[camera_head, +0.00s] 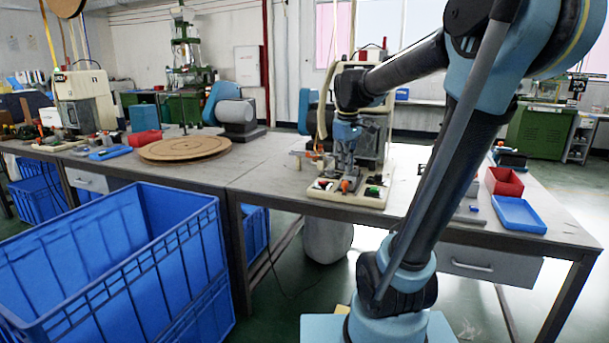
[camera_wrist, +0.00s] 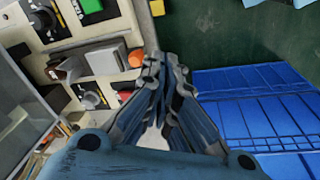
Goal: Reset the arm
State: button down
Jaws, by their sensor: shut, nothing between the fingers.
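My arm is bent over the table in the head view, with my gripper (camera_head: 346,180) pointing down just above the front of the moulding machine's control base. In the wrist view my gripper (camera_wrist: 166,62) has its fingers together with nothing between them. The control base (camera_head: 343,196) carries an orange-red button, a green button and black knobs. The wrist view also shows the orange button (camera_wrist: 136,58) to the left of the fingertips and the green button (camera_wrist: 90,6) farther up. I cannot tell whether the fingers touch the base.
A large blue crate (camera_head: 198,240) stands on the floor at the left front. The table holds a round wooden turntable (camera_head: 180,149), a red bin (camera_head: 504,182) and a blue tray (camera_head: 519,214). Another moulding machine (camera_head: 84,99) stands at the far left.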

jog(key=s+d+f+m, duration=0.2)
jog(key=s+f+m, duration=0.2)
jog(key=s+f, duration=0.5)
jog(key=s+d+f+m, duration=0.3)
jog(key=s+f, duration=0.6)
jog(key=s, duration=0.4)
jog(key=shift+s+d+m, duration=0.2)
jog(key=shift+d+m, duration=0.05)
jog(key=shift+m, duration=0.45)
